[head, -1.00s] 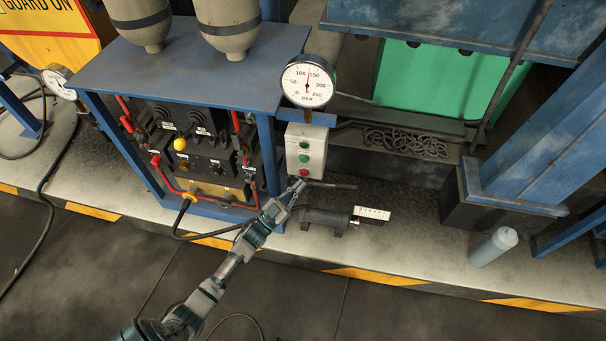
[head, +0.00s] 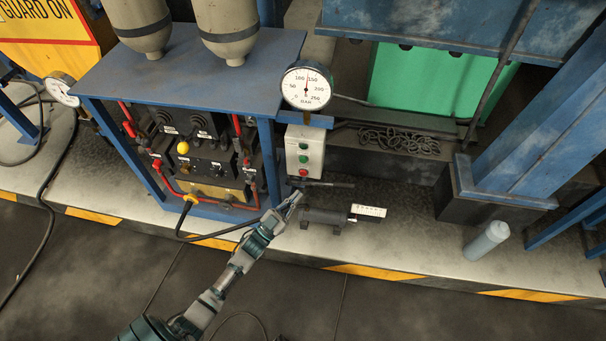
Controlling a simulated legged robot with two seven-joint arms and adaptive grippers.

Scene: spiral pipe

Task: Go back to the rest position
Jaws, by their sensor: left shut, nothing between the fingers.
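My left gripper (head: 294,198) reaches up from the bottom left of the head view. It is shut and empty. Its tip appears just below the grey button box (head: 304,137), with a small gap in the picture between the tip and the box. A dark cylindrical tool (head: 325,217) with a white label lies on the ledge to the right of the gripper. My right gripper is not in view.
A blue frame (head: 205,75) with a panel of hoses and knobs stands left of the gripper. A pressure gauge (head: 306,86) sits above the box.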

